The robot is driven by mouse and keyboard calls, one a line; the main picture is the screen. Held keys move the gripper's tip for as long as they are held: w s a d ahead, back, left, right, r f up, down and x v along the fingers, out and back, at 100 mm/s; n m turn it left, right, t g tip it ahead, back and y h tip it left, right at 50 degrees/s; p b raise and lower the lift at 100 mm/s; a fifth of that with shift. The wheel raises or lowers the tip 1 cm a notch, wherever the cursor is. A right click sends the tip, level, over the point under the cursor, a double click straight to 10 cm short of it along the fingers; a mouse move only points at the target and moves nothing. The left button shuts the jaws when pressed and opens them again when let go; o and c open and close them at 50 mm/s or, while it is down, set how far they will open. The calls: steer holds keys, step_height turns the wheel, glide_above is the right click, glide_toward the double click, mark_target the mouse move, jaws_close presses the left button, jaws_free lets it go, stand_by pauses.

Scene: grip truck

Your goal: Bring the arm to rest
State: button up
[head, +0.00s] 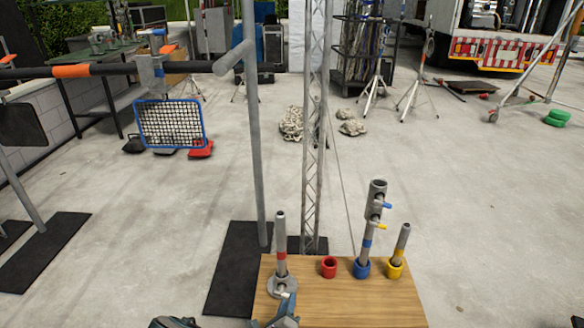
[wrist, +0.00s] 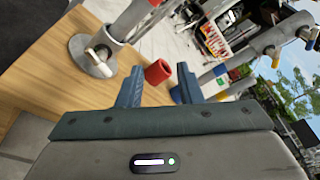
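My gripper (wrist: 160,83) is open in the wrist view, its two blue-grey fingers apart with nothing held between them. Beyond the fingertips a red cup (wrist: 157,72) shows in the gap, apart from them. In the head view the red cup (head: 329,267) stands empty on the wooden table (head: 345,308). A grey pipe with a red band (head: 281,240) stands upright in a round grey base at its left. A pipe with clamps (head: 368,235) leans slightly in the blue cup (head: 361,268). A shorter pipe (head: 402,238) tilts in the yellow cup (head: 395,268).
A tall grey pole (head: 255,140) and a lattice truss (head: 313,130) rise behind the table. A horizontal dark bar (head: 110,69) crosses the upper left. A blue-framed mesh lamp (head: 170,124) hangs below it. The concrete floor at the right is mostly clear.

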steer(key=s+d+r+m+g+h+p, duration=0.25)
steer(key=d+r+m+g, duration=0.3)
steer(key=r+m, duration=0.4)
steer(key=s+d+r+m+g+h+p, duration=0.2)
steer(key=d+r+m+g+h+p, duration=0.15)
steer(key=d+r+m, duration=0.55)
steer(key=s+d+r+m+g+h+p, duration=0.25)
steer(key=d+r+m+g, duration=0.2)
steer(key=r+m, duration=0.5)
steer(key=s+a+r+m+y+p, duration=0.1)
steer(key=s+r+m+y+p, duration=0.3)
steer(key=r, duration=0.9)
steer(key=s+a+r+m+y+p, duration=0.1)
steer(key=s+r+m+y+p, duration=0.3)
steer(key=s+r+m+y, duration=0.4)
steer(key=s+r+m, duration=0.3)
steer(key=r+m, duration=0.1)
steer(key=r, duration=0.1)
steer(key=shift+a+m, duration=0.15)
steer(key=shift+m, duration=0.15)
